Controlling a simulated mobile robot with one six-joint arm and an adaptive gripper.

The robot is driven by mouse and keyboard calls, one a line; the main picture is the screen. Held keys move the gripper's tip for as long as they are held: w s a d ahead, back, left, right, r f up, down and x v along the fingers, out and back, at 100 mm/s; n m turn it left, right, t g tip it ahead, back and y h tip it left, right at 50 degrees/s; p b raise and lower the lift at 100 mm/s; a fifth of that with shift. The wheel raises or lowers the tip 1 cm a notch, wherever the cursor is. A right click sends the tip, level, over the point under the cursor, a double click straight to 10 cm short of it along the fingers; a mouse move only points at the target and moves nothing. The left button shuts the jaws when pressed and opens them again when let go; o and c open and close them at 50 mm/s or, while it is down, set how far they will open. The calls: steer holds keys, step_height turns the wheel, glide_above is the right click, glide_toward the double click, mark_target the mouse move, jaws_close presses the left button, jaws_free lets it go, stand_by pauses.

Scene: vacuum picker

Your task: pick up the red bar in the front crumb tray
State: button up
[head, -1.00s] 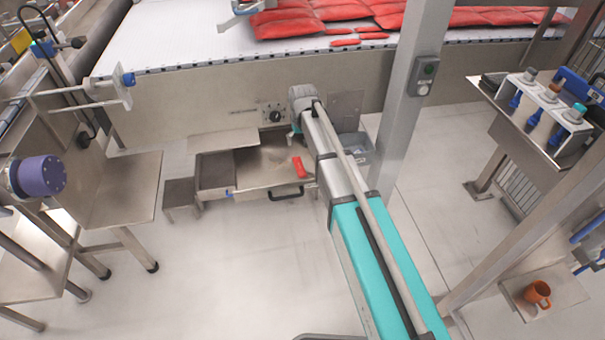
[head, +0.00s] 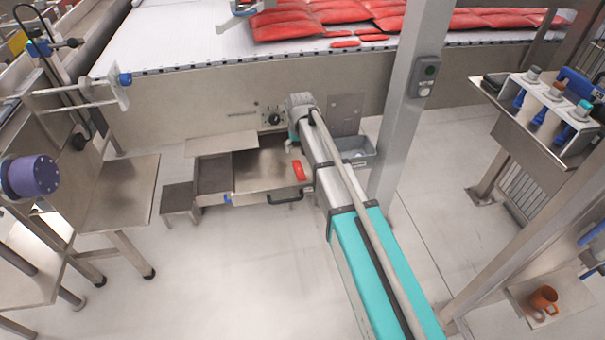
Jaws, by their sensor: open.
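The red bar (head: 298,171) lies in the right part of the front crumb tray (head: 258,183), a shallow metal drawer pulled out below the conveyor's side panel. The bar is close to the left edge of my arm in the picture. My arm reaches from the lower right up to a grey joint near the panel, above and just right of the bar. A small teal part shows below that joint. My gripper cannot be made out; it seems hidden behind my arm.
A black handle (head: 285,198) is on the tray front. A grey bin (head: 357,150) stands right of my arm, before a steel post (head: 408,110). A metal plate (head: 222,140) overhangs the tray's back left. A low step (head: 179,199) stands left. The floor in front is clear.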

steer(key=b, duration=0.5)
glide_above(299, 168)
steer(key=s, duration=0.1)
steer(key=shift+s+a+f, duration=0.1)
steer(key=shift+f, duration=1.4)
steer(key=shift+s+a+f, duration=0.1)
steer(key=shift+f, duration=1.4)
steer(key=shift+w+d+f, duration=0.1)
steer(key=f+b, duration=0.3)
steer(key=b, duration=0.1)
steer(key=shift+w+d+f, duration=0.15)
steer(key=shift+w+d, duration=0.1)
steer(key=shift+w, duration=0.05)
steer(key=shift+w+a+f+b, duration=0.1)
steer(key=shift+w+f+b, duration=0.05)
steer(key=shift+f+b, duration=0.7)
steer(key=c, duration=1.2)
